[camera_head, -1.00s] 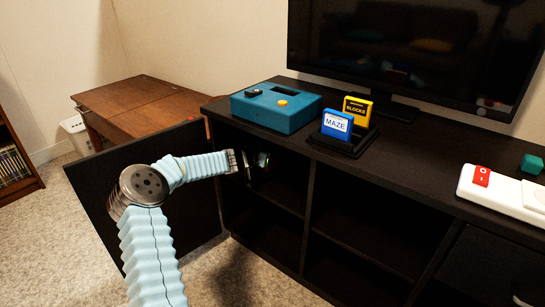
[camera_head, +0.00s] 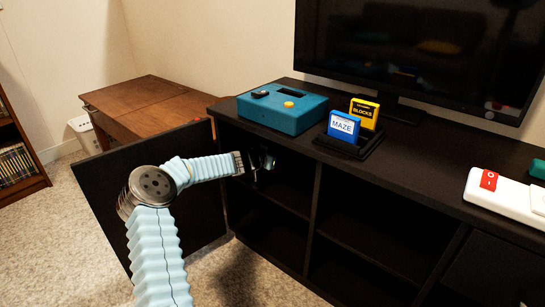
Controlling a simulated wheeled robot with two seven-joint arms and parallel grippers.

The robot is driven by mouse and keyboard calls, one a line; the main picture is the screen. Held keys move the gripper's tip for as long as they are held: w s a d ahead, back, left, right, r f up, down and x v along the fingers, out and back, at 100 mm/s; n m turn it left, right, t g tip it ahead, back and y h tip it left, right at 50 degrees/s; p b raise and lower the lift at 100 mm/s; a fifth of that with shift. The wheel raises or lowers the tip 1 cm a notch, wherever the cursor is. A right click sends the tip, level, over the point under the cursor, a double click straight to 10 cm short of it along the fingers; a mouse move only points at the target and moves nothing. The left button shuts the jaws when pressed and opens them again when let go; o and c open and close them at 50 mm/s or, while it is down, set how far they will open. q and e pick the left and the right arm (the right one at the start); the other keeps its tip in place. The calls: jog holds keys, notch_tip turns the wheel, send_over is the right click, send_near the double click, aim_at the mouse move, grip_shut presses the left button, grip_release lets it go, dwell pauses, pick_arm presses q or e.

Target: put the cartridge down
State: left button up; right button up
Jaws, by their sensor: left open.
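A blue cartridge labelled MAZE (camera_head: 343,127) and a yellow cartridge labelled BLOCKS (camera_head: 364,113) stand upright in a black holder (camera_head: 350,150) on top of the dark cabinet (camera_head: 420,165). My left gripper (camera_head: 262,162) is at the upper left compartment of the cabinet, below the teal console (camera_head: 284,108). Its jaws are open; they are small and dark against the shadowed compartment. I see no cartridge between them. My right gripper is not in view.
The cabinet's left door (camera_head: 100,185) stands open beside my left arm. A white power strip with a red switch (camera_head: 505,197) and a green block (camera_head: 538,169) are at the right. A television (camera_head: 420,50) stands behind. A wooden desk (camera_head: 150,100) is at the back left.

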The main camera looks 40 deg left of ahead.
pick_arm(q)
jog(key=b+v, duration=0.1)
jog(key=v, duration=0.2)
jog(key=shift+a+f+b, duration=0.15)
jog(key=shift+f+b, duration=0.05)
jog(key=shift+b, duration=0.2)
jog(key=v, duration=0.9)
jog(key=shift+r, duration=0.25)
jog(key=shift+d, duration=0.25)
